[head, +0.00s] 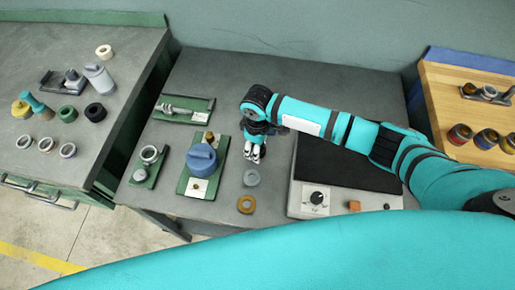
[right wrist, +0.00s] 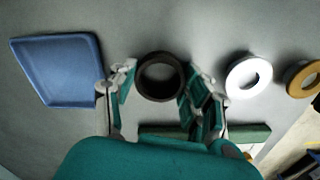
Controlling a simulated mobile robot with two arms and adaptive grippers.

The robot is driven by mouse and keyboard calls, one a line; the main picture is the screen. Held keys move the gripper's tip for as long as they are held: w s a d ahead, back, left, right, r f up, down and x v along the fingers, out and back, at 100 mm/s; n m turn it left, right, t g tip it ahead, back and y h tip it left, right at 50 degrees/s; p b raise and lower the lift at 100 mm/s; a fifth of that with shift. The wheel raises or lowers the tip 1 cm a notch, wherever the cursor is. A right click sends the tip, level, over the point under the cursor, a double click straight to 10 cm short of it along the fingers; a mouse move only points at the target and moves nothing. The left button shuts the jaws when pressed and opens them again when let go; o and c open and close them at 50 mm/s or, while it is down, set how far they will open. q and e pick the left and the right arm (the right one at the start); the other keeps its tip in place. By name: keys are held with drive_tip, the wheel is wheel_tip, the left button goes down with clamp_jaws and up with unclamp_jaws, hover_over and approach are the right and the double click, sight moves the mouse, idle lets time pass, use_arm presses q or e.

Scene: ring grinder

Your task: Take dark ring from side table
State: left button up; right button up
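In the right wrist view a dark ring (right wrist: 160,77) lies between the two fingers of my right gripper (right wrist: 157,85). The fingers stand apart on either side of it; the left one shows a small gap, and I cannot tell whether the right one touches. In the head view my right gripper (head: 256,152) points down over the middle grey table, and the ring under it is hidden. Another dark ring (head: 95,112) lies on the left table (head: 110,60), far from my right gripper. My left gripper is not in view.
Beside the gripper lie a grey ring (head: 251,177) and a brass ring (head: 246,204). A blue tray (right wrist: 62,70) shows in the wrist view. Green-based fixtures (head: 203,165) stand left, a black-topped machine (head: 345,165) right. A wooden table (head: 440,95) with rings is further right.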

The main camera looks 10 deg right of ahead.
drive_tip(key=c, duration=0.6)
